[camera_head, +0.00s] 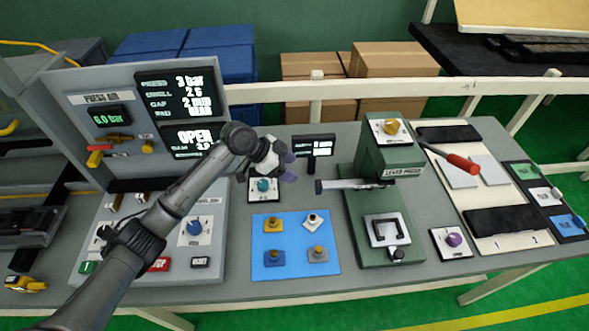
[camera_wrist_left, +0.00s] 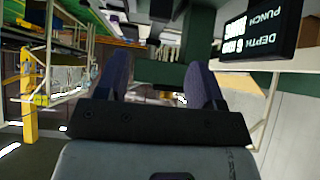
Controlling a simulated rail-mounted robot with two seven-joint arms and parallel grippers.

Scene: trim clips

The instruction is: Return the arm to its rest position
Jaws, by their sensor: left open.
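My left arm (camera_head: 185,200) reaches in from the lower left of the head view. My left gripper (camera_head: 289,166) is held above the bench, over the small teal knob plate (camera_head: 263,187) and left of the green lever press (camera_head: 377,200). Its two bluish fingers are apart with nothing between them. In the left wrist view the open left gripper (camera_wrist_left: 162,82) shows its two ribbed fingers, and the small display (camera_wrist_left: 262,30) is close by at the upper right. My right gripper is not in view.
A blue mat (camera_head: 295,235) with several small knobbed pieces lies in front of the gripper. The small display (camera_head: 313,142) stands just behind the gripper. Cream rails (camera_head: 390,88) and cardboard boxes are behind.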

